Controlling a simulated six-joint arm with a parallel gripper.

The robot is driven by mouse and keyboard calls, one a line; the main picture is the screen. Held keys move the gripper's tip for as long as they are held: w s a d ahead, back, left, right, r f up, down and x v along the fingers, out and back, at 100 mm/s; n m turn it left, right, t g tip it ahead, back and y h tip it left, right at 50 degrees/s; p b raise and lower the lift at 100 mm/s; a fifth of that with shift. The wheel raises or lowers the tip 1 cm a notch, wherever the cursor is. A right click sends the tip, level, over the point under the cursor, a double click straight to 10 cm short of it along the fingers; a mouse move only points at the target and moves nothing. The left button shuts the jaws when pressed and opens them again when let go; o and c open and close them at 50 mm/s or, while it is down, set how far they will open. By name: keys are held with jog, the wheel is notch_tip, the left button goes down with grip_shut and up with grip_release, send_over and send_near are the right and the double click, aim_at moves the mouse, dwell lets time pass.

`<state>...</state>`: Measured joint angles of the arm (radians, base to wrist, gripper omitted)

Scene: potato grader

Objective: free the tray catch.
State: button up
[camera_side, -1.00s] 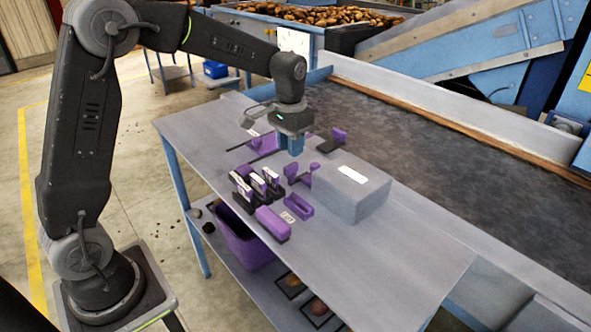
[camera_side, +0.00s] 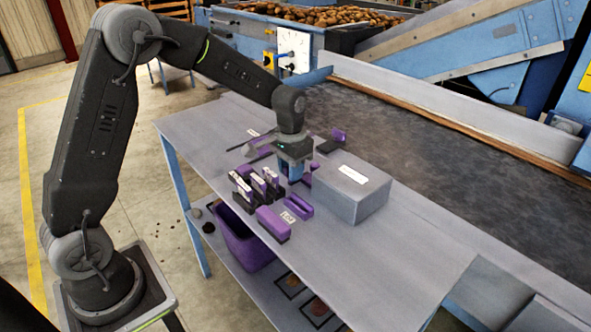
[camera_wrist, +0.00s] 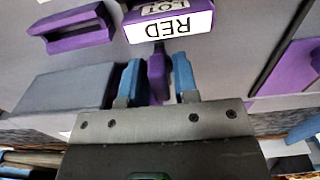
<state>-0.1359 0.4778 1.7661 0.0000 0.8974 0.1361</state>
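My gripper (camera_wrist: 158,80) points down beside the grey box (camera_side: 348,200), which has a white label on top. In the wrist view its two blue fingers stand on either side of an upright purple piece (camera_wrist: 157,72), with narrow gaps showing. The fingers look open around it. This piece may be the tray catch; I cannot tell. In the side view the gripper (camera_side: 294,178) hides most of it. A bit of purple (camera_side: 314,167) shows just beyond the fingers, against the box.
A purple block labelled RED (camera_wrist: 168,22) stands close in front of the fingers. A hollow purple holder (camera_side: 298,207) and a purple block (camera_side: 273,223) lie near the table's front edge. Several labelled pieces stand left of the gripper. The right end of the table (camera_side: 400,262) is clear.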

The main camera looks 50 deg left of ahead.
jog(key=shift+c, duration=0.3)
jog(key=shift+c, duration=1.2)
jog(key=n, duration=0.5)
jog(key=shift+n, duration=0.3)
jog(key=n, duration=0.4)
jog(key=o, duration=0.3)
jog(key=shift+r, duration=2.5)
